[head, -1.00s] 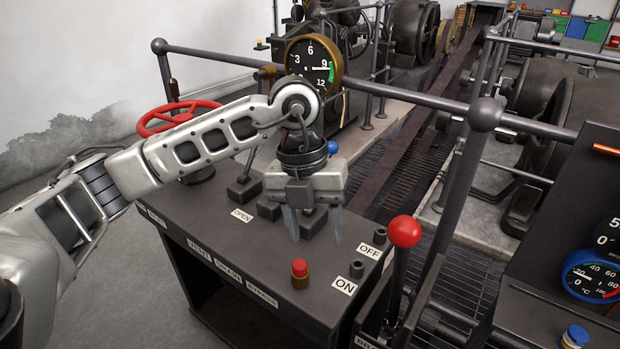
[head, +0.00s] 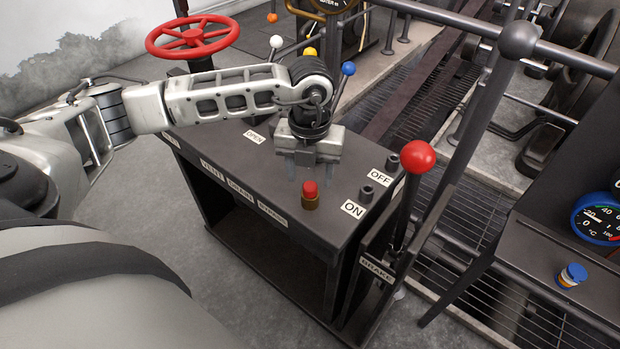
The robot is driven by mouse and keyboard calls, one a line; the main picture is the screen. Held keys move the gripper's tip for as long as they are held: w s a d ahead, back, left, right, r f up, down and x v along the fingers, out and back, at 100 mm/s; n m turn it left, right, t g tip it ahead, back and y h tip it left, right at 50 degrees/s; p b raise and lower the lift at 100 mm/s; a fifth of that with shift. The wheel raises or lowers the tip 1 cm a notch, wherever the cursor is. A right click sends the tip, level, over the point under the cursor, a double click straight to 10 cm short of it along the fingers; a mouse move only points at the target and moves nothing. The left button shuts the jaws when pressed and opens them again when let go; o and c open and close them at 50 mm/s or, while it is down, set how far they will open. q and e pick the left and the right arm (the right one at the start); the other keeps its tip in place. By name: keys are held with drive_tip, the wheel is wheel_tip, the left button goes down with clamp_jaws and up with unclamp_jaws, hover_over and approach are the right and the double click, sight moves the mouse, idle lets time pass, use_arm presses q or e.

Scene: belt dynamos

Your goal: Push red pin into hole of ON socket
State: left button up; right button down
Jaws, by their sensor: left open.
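The red pin (head: 310,188) stands upright with a brass-coloured lower part on the dark console top (head: 345,213). My left gripper (head: 309,174) is open, its fingers pointing down just above and behind the pin in the head view. The pin does not appear to be gripped; the exact gap to the fingers is hard to judge. The ON socket (head: 366,194) is a short dark cylinder beside the ON label (head: 353,209), to the right of the pin. The OFF socket (head: 392,162) is farther back, by the OFF label (head: 380,176). My right gripper is not in view.
A brake lever with a red ball (head: 418,157) rises at the console's right side. Levers with a white knob (head: 276,42) and a blue knob (head: 348,69) stand behind my arm. A red handwheel (head: 193,37) is at the back left. The console top between pin and ON socket is clear.

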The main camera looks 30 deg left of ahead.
use_arm(q)
drive_tip(key=shift+f, duration=1.5)
drive_tip(key=c, duration=1.1)
drive_tip(key=shift+r+p, duration=1.4)
drive_tip(key=shift+r, duration=0.95)
